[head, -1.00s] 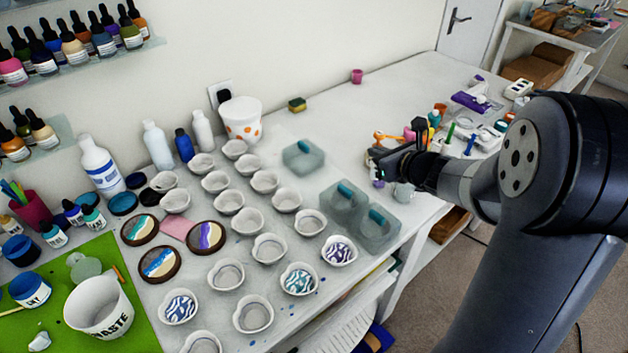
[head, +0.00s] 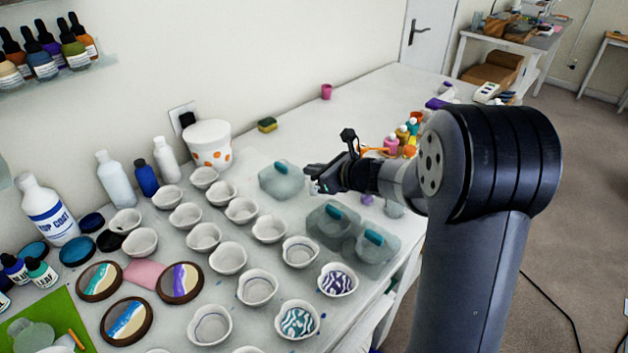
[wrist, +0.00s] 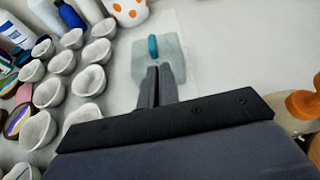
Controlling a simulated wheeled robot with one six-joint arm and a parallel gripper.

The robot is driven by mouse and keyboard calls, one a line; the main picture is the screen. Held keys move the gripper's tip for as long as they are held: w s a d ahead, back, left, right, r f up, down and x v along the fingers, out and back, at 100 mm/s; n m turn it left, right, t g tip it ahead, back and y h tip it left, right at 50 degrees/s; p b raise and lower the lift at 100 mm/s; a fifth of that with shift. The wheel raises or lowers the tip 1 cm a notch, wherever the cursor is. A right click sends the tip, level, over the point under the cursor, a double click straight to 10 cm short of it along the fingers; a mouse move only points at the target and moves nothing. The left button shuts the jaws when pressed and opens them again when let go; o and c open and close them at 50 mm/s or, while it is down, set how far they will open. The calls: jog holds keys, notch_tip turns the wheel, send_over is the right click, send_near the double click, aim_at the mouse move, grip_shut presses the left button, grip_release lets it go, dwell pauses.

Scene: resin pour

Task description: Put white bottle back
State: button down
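Two plain white bottles stand upright by the wall: a larger one (head: 115,180) left of a blue bottle (head: 146,178) and a slimmer one (head: 166,160) right of it. A white bottle with a blue TOP COAT label (head: 47,212) stands further left. I cannot tell which one the task means. My gripper (head: 312,180) is above the table, right of these bottles and close to a translucent block with a teal handle (head: 281,180). In the wrist view its fingers (wrist: 158,70) are together with nothing visible between them; the block (wrist: 172,68) lies beyond them.
Rows of white cups (head: 228,257) fill the table left of my gripper. A white tub with orange dots (head: 208,145) stands behind them. Two more teal-handled blocks (head: 335,222) sit at the front edge.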

jog(key=shift+f, duration=1.3)
jog(key=shift+f, duration=0.1)
jog(key=c, duration=2.1)
grip_release()
jog(key=o, duration=0.4)
jog(key=shift+r, duration=0.25)
jog(key=v, duration=1.2)
jog(key=shift+f, duration=0.2)
